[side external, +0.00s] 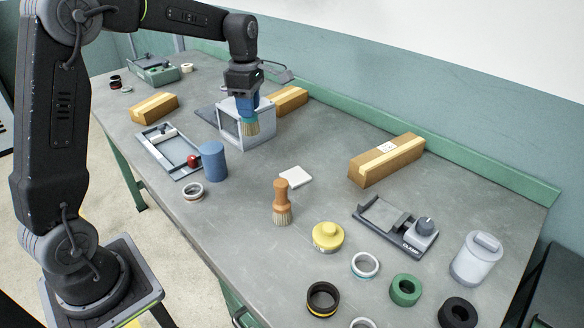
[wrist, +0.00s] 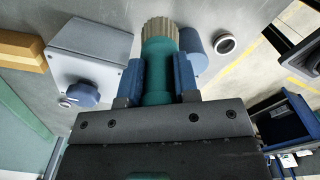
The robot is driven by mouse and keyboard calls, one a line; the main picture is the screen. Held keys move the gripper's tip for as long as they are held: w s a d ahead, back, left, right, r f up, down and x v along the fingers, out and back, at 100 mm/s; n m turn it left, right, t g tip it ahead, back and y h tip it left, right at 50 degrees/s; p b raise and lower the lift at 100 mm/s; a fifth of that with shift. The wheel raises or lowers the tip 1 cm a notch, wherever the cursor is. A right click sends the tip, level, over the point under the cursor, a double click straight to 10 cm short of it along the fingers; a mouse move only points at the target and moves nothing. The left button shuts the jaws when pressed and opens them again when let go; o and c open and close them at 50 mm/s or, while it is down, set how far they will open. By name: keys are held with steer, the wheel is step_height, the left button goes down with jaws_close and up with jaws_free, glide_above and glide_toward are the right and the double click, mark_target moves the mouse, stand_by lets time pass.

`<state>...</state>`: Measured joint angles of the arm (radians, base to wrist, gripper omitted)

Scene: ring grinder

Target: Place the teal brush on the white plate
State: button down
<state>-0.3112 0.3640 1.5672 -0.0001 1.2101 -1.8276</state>
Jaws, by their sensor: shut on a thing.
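The teal brush (wrist: 157,80) is held between the blue fingers of my gripper (wrist: 158,70) in the wrist view. Its pale bristles (wrist: 160,30) point away from the gripper. In the side view my gripper (side external: 243,100) is shut on the brush, with the bristles (side external: 249,127) hanging down in front of the light grey box; I cannot tell whether they touch it. The white plate (side external: 295,177) is a small flat square on the bench, to the right of the brush and nearer the camera. It has nothing on it.
A grey box (side external: 258,122) stands right by the gripper. A long cardboard box (side external: 385,160) lies farther right. Bench around the plate is mostly clear.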

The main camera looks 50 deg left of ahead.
steer(key=shift+w+d+f, duration=0.95)
steer(key=shift+d+f, duration=0.75)
steer(key=shift+f, duration=0.1)
steer(key=shift+w+d+f, duration=0.95)
steer(key=shift+d+f, duration=0.7)
steer(key=shift+f, duration=0.2)
steer(key=shift+w+d+f, duration=0.95)
steer(key=shift+d+f, duration=0.75)
steer(key=shift+f, duration=0.1)
steer(key=shift+f, duration=0.1)
steer(key=c, duration=0.9)
jaws_free()
steer(key=shift+o, duration=0.2)
